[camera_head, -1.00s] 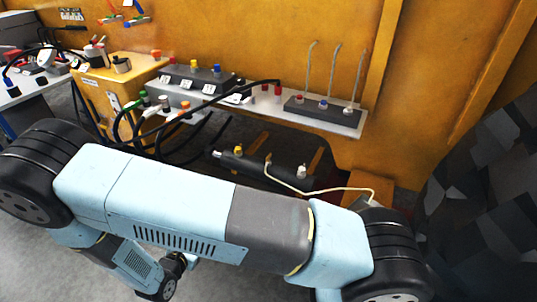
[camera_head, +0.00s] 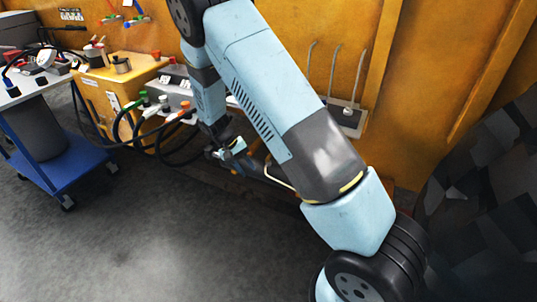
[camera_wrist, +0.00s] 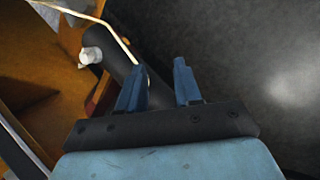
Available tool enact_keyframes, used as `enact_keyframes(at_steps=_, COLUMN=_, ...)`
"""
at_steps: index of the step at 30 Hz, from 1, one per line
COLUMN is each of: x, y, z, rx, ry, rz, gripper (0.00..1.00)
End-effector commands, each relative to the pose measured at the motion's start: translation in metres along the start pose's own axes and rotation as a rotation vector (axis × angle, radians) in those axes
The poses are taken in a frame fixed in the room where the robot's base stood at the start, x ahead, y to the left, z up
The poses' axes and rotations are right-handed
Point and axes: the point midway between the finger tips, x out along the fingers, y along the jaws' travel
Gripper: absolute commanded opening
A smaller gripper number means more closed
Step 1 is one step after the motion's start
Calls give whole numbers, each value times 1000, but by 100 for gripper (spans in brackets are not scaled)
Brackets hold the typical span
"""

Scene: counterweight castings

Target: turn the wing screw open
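My gripper (camera_wrist: 160,85) is open in the wrist view, its two blue fingers apart with nothing between them but dark floor. A dark cylinder (camera_wrist: 113,58) lies just beyond the left finger, which overlaps its end in the picture; I cannot tell if they touch. A white fitting (camera_wrist: 90,57) sticks out from the cylinder's left side; I cannot tell if it is the wing screw. In the head view my gripper (camera_head: 228,151) hangs low in front of the orange machine, and my arm hides most of the cylinder.
A thin pale cable (camera_wrist: 105,24) runs over the cylinder. In the head view, black hoses (camera_head: 150,135) hang left of my gripper. A shelf (camera_head: 358,130) on the orange wall (camera_head: 260,35) holds upright grey rods. A blue trolley (camera_head: 65,165) stands left; the front floor is clear.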

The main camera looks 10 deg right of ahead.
Motion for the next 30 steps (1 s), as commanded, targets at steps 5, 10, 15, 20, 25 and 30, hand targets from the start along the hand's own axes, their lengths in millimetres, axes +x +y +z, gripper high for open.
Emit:
enact_keyframes(at_steps=5, x=-22, y=58, z=-32, rx=332, ry=23, rz=-217, gripper=34)
enact_keyframes(at_steps=10, x=-42, y=112, z=-58, rx=599, ry=51, rz=-386, gripper=34)
enact_keyframes(at_steps=15, x=-54, y=147, z=-71, rx=754, ry=71, rz=-480, gripper=34)
enact_keyframes(at_steps=20, x=-54, y=154, z=-75, rx=793, ry=76, rz=-504, gripper=34)
enact_keyframes(at_steps=25, x=-38, y=147, z=-79, rx=792, ry=74, rz=-503, gripper=34)
enact_keyframes(at_steps=30, x=-11, y=134, z=-86, rx=790, ry=72, rz=-501, gripper=34)
